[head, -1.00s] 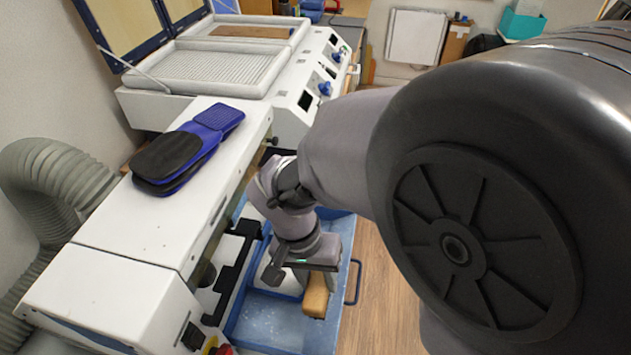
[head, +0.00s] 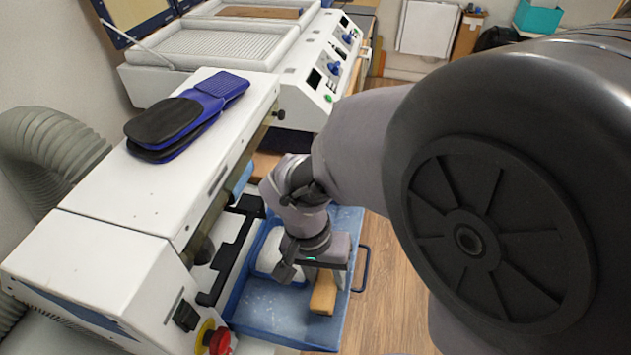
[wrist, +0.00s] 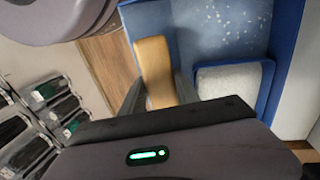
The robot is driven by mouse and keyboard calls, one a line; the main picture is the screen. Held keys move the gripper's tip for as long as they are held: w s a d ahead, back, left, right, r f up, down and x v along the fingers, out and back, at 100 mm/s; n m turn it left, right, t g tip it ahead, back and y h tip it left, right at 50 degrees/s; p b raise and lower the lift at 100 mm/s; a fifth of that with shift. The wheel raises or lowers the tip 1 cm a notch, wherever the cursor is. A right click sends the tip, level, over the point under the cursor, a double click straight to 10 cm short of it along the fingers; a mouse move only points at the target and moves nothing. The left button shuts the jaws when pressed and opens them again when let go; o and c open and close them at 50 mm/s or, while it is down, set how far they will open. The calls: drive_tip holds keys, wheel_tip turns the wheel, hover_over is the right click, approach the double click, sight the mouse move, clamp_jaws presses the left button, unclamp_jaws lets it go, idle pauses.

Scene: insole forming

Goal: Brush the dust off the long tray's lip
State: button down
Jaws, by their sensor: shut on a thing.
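The long blue tray (head: 280,312) sits below the white machine, with pale dust specks on its surface. White specks also show on the blue tray in the wrist view (wrist: 215,35). My gripper (head: 318,285) is over the tray's right part, shut on a tan wooden brush handle (head: 323,293). In the wrist view the wooden piece (wrist: 153,68) lies between the two dark fingers of my gripper (wrist: 158,95). The brush's bristles are hidden. I cannot tell whether it touches the tray.
The white machine (head: 150,210) stands left of the tray, with blue and black insoles (head: 175,125) on top and a red stop button (head: 219,342) at its front. Wooden floor (head: 390,290) is clear on the right.

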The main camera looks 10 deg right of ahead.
drive_tip(key=shift+f+b, duration=0.75)
drive_tip(key=shift+f, duration=0.1)
drive_tip(key=shift+w, duration=0.1)
